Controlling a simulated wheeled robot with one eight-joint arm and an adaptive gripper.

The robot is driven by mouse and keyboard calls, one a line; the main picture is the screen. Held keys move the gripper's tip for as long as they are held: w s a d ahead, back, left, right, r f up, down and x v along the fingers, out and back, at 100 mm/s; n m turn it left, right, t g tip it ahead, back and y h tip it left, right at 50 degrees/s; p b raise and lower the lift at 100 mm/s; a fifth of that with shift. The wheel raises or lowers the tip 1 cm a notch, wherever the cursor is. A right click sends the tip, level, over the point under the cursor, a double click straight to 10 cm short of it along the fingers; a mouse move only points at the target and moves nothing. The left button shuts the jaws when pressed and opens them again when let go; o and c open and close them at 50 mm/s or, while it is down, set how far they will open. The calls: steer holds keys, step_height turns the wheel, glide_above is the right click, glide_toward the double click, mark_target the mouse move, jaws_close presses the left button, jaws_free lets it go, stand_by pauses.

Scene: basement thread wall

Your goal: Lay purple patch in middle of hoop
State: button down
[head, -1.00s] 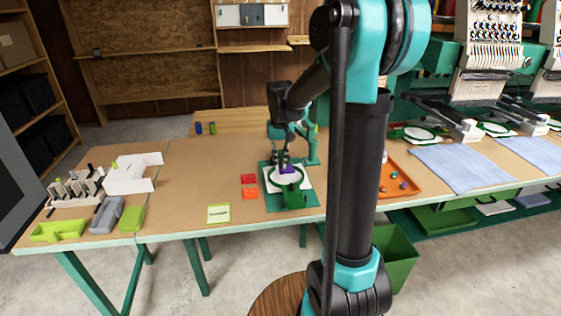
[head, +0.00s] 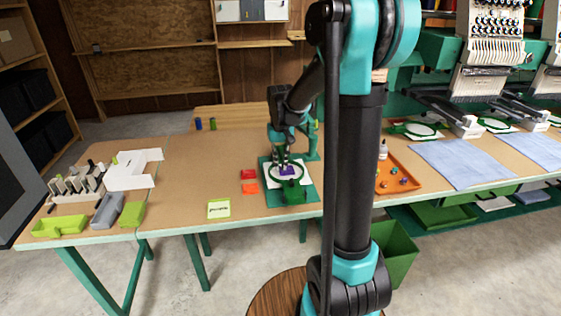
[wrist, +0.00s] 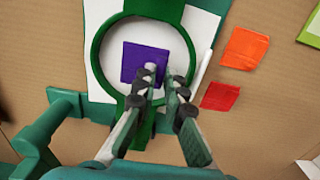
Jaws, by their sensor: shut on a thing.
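The purple patch (wrist: 140,60) shows flat inside the green hoop (wrist: 98,42), near its middle and over white cloth (wrist: 196,45). The tips of my gripper (wrist: 152,82) are shut on the patch's near edge. In the head view the patch (head: 288,171) is a small purple spot within the hoop (head: 301,177), just below my gripper (head: 283,163). I cannot tell whether the patch touches the cloth. The fingers hide its near right corner.
Orange (wrist: 244,48) and red (wrist: 220,96) patches lie right of the hoop in the wrist view. A green stand (wrist: 40,150) is close at the left.

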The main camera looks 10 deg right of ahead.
steer(key=shift+f, duration=0.45)
steer(key=c, duration=1.5)
jaws_free()
steer(key=shift+c, duration=0.2)
steer(key=shift+r, duration=0.1)
steer(key=shift+r, duration=3.45)
